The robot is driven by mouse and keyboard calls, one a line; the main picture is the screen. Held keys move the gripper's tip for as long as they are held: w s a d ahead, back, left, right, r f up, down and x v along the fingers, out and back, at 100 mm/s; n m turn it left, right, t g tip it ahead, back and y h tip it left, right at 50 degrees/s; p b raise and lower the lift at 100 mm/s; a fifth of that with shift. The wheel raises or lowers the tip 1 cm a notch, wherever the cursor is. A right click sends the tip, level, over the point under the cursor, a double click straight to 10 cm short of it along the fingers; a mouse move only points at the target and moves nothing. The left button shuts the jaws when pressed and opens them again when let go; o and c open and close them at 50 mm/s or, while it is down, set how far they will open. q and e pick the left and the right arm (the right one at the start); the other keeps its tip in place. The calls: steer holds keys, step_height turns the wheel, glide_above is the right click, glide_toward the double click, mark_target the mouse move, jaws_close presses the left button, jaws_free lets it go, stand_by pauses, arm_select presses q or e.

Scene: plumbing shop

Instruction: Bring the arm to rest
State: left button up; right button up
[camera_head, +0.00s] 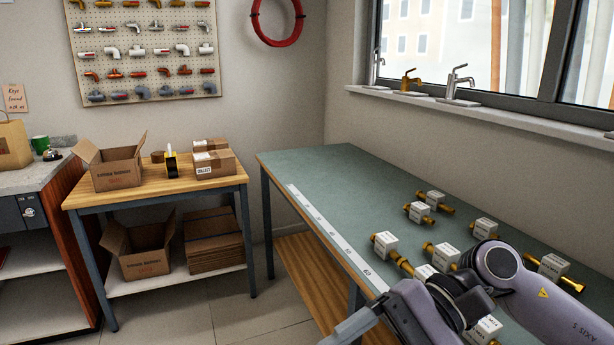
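My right arm (520,285) comes in from the lower right and reaches over the green-topped workbench (330,180). Its wrist bends down to the left, near the bench's front edge. A grey part at the end of the wrist, seemingly my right gripper (355,325), is cut off by the bottom of the picture. Its fingertips do not show, so I cannot tell whether it is open or shut or holds anything. My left arm and gripper are not in view.
Several brass fittings with white labels (417,212) lie on the bench around and beneath my arm. A ruler strip (328,236) runs along the bench edge. A wooden table (150,190) with cardboard boxes (117,168) stands at left. The bench's far end is clear.

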steer(key=w+a+r+m+t+y, duration=0.15)
steer(key=w+m+t+y, duration=0.25)
steer(key=m+t+y, duration=1.05)
steer(key=w+d+f+m+t+h, duration=0.2)
steer(key=d+f+m+t+h, duration=0.25)
steer(key=m, duration=0.95)
steer(key=w+d+f+m+t+h, duration=0.1)
steer(key=w+f+m+t+h, duration=0.15)
steer(key=f+m+h, duration=0.85)
steer(key=s+d+f+m+h+b, duration=0.1)
steer(key=s+d+f+m+h, duration=0.2)
steer(key=m, duration=0.5)
steer(key=d+f+m+h, duration=0.3)
steer(key=f+m, duration=0.2)
steer(key=m, duration=0.4)
steer(key=s+d+f+m+g+h, duration=0.1)
steer(key=s+d+f+m+g, duration=0.1)
steer(key=s+f+m, duration=0.2)
steer(key=s+d+f+m+g+h, duration=0.2)
steer(key=s+f+m+g, duration=0.1)
steer(key=s+f+m, duration=0.2)
step_height(320, 180, down, 4)
steer(key=shift+s+d+f+g, duration=0.15)
steer(key=shift+s+d+g, duration=0.2)
steer(key=shift+s, duration=0.75)
